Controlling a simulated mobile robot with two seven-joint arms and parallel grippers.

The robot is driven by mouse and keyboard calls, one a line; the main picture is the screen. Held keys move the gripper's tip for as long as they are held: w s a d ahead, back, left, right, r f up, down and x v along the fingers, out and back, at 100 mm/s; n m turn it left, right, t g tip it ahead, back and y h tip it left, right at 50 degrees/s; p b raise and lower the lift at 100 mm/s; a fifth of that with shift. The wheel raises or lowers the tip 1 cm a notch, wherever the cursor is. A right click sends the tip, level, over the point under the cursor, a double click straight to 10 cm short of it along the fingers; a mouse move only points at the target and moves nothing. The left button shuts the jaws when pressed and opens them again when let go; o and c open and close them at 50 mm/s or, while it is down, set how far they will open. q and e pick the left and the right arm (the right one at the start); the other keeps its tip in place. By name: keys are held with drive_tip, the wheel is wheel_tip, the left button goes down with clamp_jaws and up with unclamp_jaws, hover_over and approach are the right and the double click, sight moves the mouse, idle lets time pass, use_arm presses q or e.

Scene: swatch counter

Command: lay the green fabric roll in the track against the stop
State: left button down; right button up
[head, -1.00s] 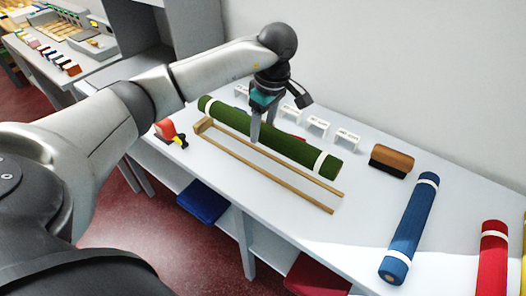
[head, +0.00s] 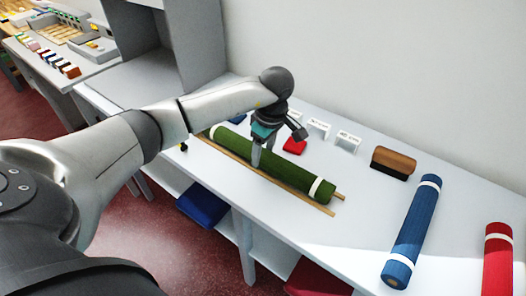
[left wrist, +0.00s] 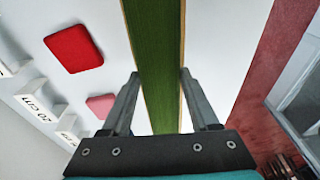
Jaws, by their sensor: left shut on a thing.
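The green fabric roll (head: 295,174), with a white band near its right end, lies lengthwise over the wooden track (head: 319,206). The rail ends stick out past its right end. I cannot tell whether it rests on the track or is just above it. My left gripper (head: 262,160) is shut on the roll near its middle. In the left wrist view, its fingers (left wrist: 158,76) flank the roll (left wrist: 153,40), and a thin rail edge shows along each side. The stop at the track's left end is hidden by my arm. My right gripper is not in view.
A blue roll (head: 413,230) and a red roll (head: 497,262) lie to the right. A brown block with a dark base (head: 393,162), white label stands (head: 347,142) and a red pad (head: 295,146) are behind the track. The counter between track and blue roll is clear.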

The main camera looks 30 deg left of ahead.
sight(269, 154)
use_arm(q)
drive_tip(key=shift+f, duration=0.2)
drive_tip(key=shift+c, duration=0.7)
unclamp_jaws()
drive_tip(key=shift+r, duration=0.2)
wheel_tip(269, 154, up, 12)
drive_tip(key=d+p, duration=0.1)
drive_tip(key=shift+d+p, duration=0.4)
drive_tip(key=shift+s, duration=0.1)
